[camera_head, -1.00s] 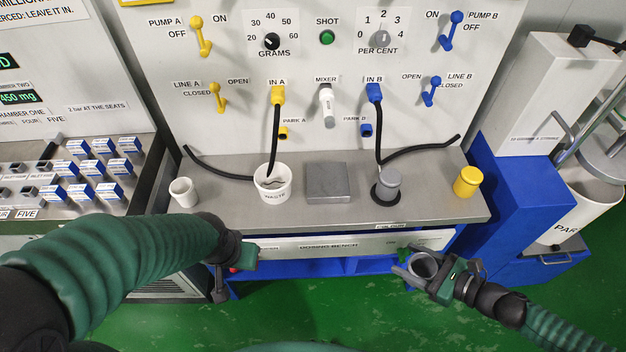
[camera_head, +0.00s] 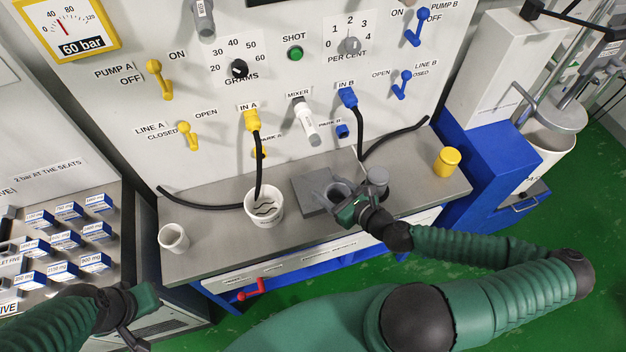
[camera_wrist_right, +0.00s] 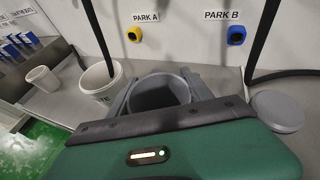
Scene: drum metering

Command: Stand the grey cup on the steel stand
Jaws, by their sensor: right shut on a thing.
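My right gripper (camera_head: 338,195) is shut on the grey cup (camera_wrist_right: 160,92), with one finger on each side of it. The cup looks upright and its open mouth faces up. In the head view the cup overlaps the right part of the steel stand (camera_head: 306,192), a low square grey block on the bench. I cannot tell whether the cup's base touches the stand, as the gripper hides it. My left gripper (camera_head: 130,325) is low at the left, away from the bench, and its fingers are unclear.
A white waste pot (camera_head: 250,214) with a black hose above it stands left of the stand. A grey round-topped pot (camera_head: 378,176) is close right of my right gripper. A white cup (camera_head: 174,238) and a yellow pot (camera_head: 447,162) stand near the bench ends.

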